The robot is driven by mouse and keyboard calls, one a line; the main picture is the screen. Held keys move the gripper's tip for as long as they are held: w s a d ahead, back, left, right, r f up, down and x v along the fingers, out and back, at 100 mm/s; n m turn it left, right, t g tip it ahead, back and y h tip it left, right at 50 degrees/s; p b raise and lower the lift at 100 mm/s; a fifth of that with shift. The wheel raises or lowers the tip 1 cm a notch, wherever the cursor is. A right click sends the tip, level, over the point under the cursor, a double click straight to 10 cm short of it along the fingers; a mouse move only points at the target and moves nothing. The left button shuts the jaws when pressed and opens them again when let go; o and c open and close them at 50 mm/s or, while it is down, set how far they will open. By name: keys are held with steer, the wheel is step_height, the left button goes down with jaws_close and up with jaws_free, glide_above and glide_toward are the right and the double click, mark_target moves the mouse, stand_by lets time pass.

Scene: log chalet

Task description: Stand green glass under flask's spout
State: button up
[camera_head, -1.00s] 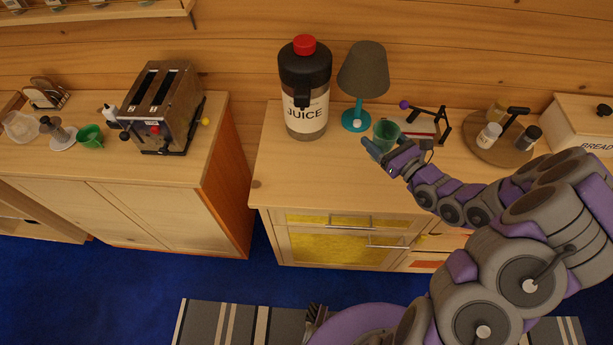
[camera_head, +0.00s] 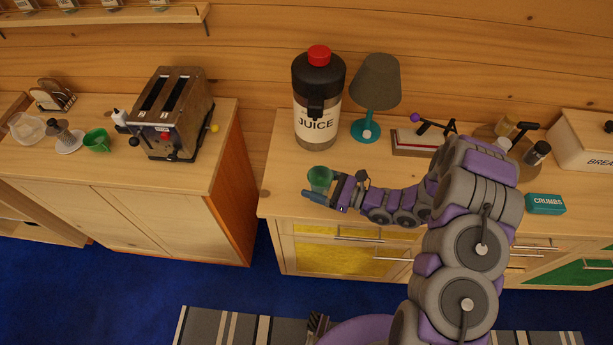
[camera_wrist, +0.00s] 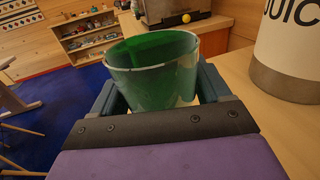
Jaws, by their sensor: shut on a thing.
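The flask (camera_head: 318,100) is a tall juice dispenser with a dark top, red cap and a "JUICE" label, upright at the back left of the right-hand counter. Its spout (camera_head: 316,108) is dark and faces the front. The green glass (camera_head: 320,178) is upright in my gripper (camera_head: 322,193), in front of the flask and apart from it. In the wrist view the green glass (camera_wrist: 156,75) sits between both fingers of my gripper (camera_wrist: 160,100), and the flask's lower body (camera_wrist: 287,50) stands to the right. I cannot tell whether the glass touches the counter.
A lamp (camera_head: 376,85) stands right of the flask, with a purple-knobbed stand (camera_head: 418,140) beyond it. A teal "CRUMBS" box (camera_head: 545,204) lies further right. A toaster (camera_head: 172,112) and a green cup (camera_head: 97,140) are on the left counter, across a gap.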

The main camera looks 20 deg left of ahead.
mark_target(317, 177)
steer(key=a, duration=0.1)
steer(key=w+a, duration=0.2)
steer(key=shift+w+f, duration=0.2)
steer(key=shift+f, duration=0.05)
steer(key=shift+w+a, duration=0.1)
steer(key=shift+w, duration=0.25)
steer(key=shift+w+d+r, duration=0.2)
steer(key=shift+w+d, duration=0.05)
steer(key=shift+d, duration=0.2)
steer(key=shift+w+a, duration=0.15)
steer(key=shift+a, duration=0.05)
steer(key=f, duration=0.1)
steer(key=a+f+b, duration=0.1)
steer(key=f, duration=0.2)
steer(key=shift+a, duration=0.5)
steer(key=o, duration=0.7)
steer(key=shift+d, duration=0.1)
steer(key=o, duration=0.4)
steer(key=shift+d+r, duration=0.2)
steer(key=shift+d, duration=0.45)
steer(key=shift+a+f, duration=0.1)
steer(key=shift+a, duration=0.15)
steer(key=d, duration=0.4)
steer(key=d+p, duration=0.1)
steer(key=d, duration=0.6)
steer(key=shift+s+d, duration=0.35)
steer(key=shift+a, duration=0.1)
